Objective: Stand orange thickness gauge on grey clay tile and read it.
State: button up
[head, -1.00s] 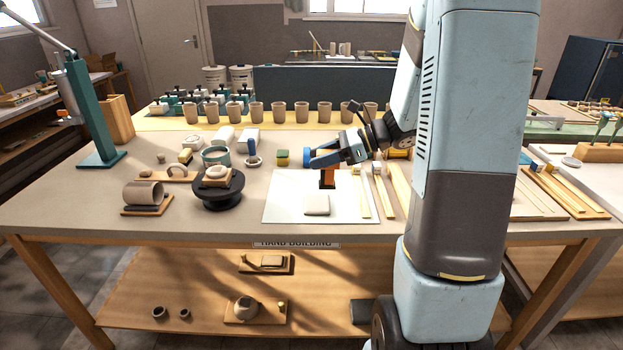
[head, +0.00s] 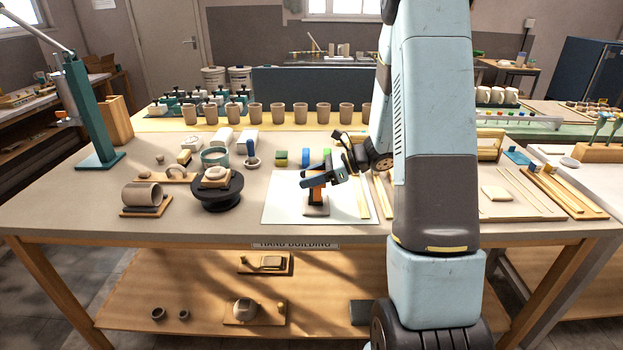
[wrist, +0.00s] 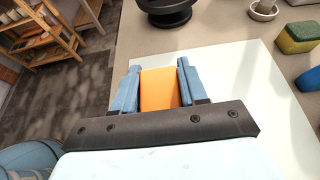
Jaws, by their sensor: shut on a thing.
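The orange thickness gauge (head: 316,194) is upright between the fingers of my gripper (head: 315,180), which is shut on it. In the wrist view, the orange face of the gauge (wrist: 158,87) fills the gap between the two blue-grey fingers of my gripper (wrist: 157,85). The grey clay tile (head: 317,211) lies on the white board (head: 280,208). The gauge's lower end is over the tile. I cannot tell whether it touches the tile or hangs just above it. The tile is hidden in the wrist view, and no reading can be made out.
A dark turntable (head: 218,196) with a clay piece stands left of the board. A green-and-yellow sponge (head: 281,158) and a blue block (head: 306,157) lie behind it. Wooden strips (head: 357,197) lie at the board's right side. The board's left part is clear.

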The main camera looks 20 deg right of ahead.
jog(key=shift+f, duration=0.25)
jog(key=o, duration=1.1)
jog(key=shift+r, duration=0.1)
jog(key=v, duration=1.2)
jog(key=s+a+r+n+g+h, duration=0.45)
jog(key=s+a+r+n, duration=0.5)
jog(key=s, duration=0.25)
jog(key=shift+s+a+r+n+t+h, duration=0.1)
jog(key=shift+s+r+n+t+h, duration=1.15)
jog(key=shift+s+n, duration=0.85)
jog(key=shift+s+a+r+n+t+h, duration=0.1)
jog(key=shift+s+r+n+t+h, duration=0.6)
jog(key=shift+s+r+n+h, duration=1)
jog(key=shift+s+a+r+n+t+h, duration=0.1)
jog(key=shift+s+r+n+t+h, duration=0.75)
jog(key=shift+s+n, duration=1.6)
